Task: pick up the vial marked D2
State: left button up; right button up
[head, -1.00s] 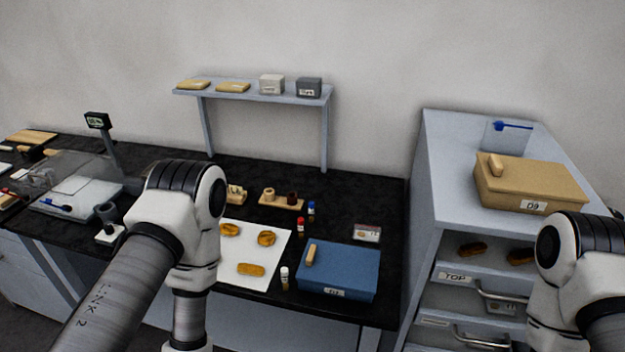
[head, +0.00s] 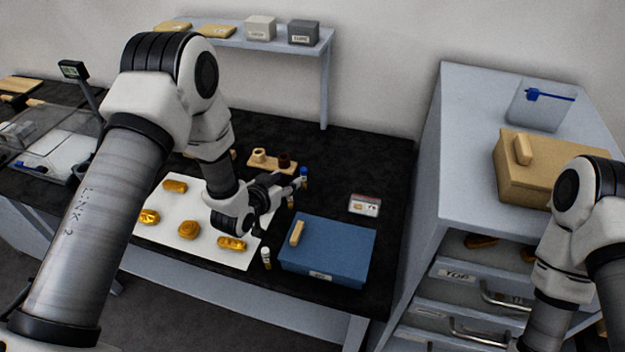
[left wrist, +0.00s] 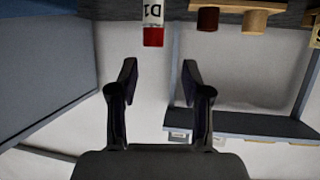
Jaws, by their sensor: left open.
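A red-capped vial marked D1 (left wrist: 153,30) shows upside down at the top of the left wrist view, between the lines of the fingers and beyond their tips. My left gripper (head: 298,185) is open and empty, reaching among the vials; its two fingers also show in the left wrist view (left wrist: 158,78). A blue-capped vial (head: 304,174) stands right by the fingertips in the head view. A white-capped vial (head: 266,258) stands left of the blue box. No D2 mark is readable on either. My right gripper is out of view.
A blue lidded box (head: 335,254) stands just right of the vials. A white sheet (head: 195,256) with several golden pieces lies left. A wooden stand (head: 272,164) is behind, and a small card (head: 364,205) lies right. A drawer cabinet (head: 425,220) bounds the right side.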

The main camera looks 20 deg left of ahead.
aim_at(302, 172)
pick_arm(q)
jog(key=shift+f, duration=0.4)
jog(key=shift+w+r, duration=0.15)
jog(key=p+x, duration=0.1)
jog(key=x, duration=0.1)
jog(key=p+x, duration=0.1)
jog(key=x, duration=0.1)
jog(key=p+x, duration=0.1)
jog(key=x, duration=0.1)
jog(key=shift+w+d+r, duration=0.1)
jog(key=shift+w+d, duration=0.05)
jog(key=shift+d, duration=0.2)
jog(key=shift+w+d+f, duration=0.1)
jog(key=shift+w+f, duration=0.2)
jog(key=shift+w, duration=0.1)
grip_shut()
